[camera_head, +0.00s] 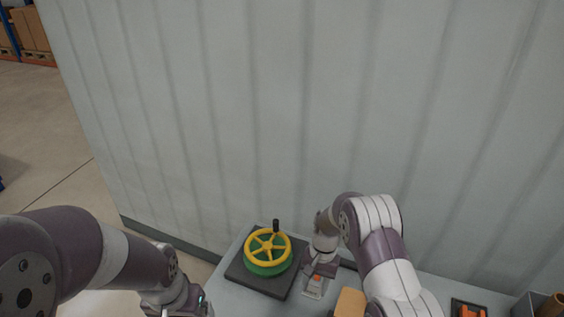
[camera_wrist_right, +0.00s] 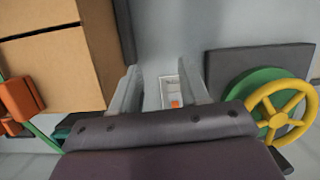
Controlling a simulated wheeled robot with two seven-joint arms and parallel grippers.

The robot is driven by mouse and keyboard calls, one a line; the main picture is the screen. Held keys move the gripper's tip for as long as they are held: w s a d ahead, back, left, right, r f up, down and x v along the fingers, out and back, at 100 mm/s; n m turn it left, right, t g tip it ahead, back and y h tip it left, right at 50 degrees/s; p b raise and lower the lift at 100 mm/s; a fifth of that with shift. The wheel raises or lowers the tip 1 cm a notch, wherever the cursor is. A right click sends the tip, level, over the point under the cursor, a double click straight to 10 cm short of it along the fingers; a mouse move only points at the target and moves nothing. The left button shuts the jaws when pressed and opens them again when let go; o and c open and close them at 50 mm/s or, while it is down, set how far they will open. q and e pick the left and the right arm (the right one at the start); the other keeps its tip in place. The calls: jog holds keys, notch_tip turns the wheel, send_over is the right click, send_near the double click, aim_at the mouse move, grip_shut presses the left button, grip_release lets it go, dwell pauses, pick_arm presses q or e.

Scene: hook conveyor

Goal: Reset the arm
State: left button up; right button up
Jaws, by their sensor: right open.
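My right arm reaches in from the lower right of the head view, and my right gripper (camera_head: 318,274) points down at the work table, partly hidden by its own wrist. In the right wrist view the two fingers of the right gripper (camera_wrist_right: 170,85) stand apart with nothing held. A small pale box with an orange part (camera_wrist_right: 170,92) shows between them, on the table beyond. My left arm comes in from the left, and my left gripper (camera_head: 183,303) is at the bottom edge, its fingers not clearly seen.
A yellow handwheel (camera_head: 268,246) on a green base sits on a dark plate (camera_head: 256,283), left of my right gripper. A cardboard box (camera_wrist_right: 60,65) shows in the wrist view. A dark tray with an orange item (camera_head: 468,309) is at right. A grey wall (camera_head: 260,110) stands behind.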

jog(key=s+d+r+b, duration=0.1)
jog(key=s+r+b, duration=0.1)
jog(key=s+d+r+n+t+b, duration=0.1)
jog(key=s+d+r+b, duration=0.1)
jog(key=s+r+b, duration=0.1)
jog(key=s+d+r+n+t+b, duration=0.1)
jog(key=s+d+r+b, duration=0.1)
jog(key=s, duration=0.1)
jog(key=shift+d+r+h+b, duration=0.25)
jog(key=shift+h+b, duration=0.05)
jog(key=shift+h, duration=0.1)
jog(key=s+d+b, duration=0.1)
jog(key=s, duration=0.3)
jog(key=s+d+r+n+t+b, duration=0.1)
jog(key=s, duration=0.3)
jog(key=s+d+n+t+b, duration=0.1)
jog(key=s+b, duration=0.1)
jog(key=s, duration=0.2)
jog(key=shift+s+d+r+h, duration=0.15)
jog(key=shift+s+r+h, duration=0.05)
jog(key=shift+r+h, duration=0.1)
jog(key=shift+s, duration=0.15)
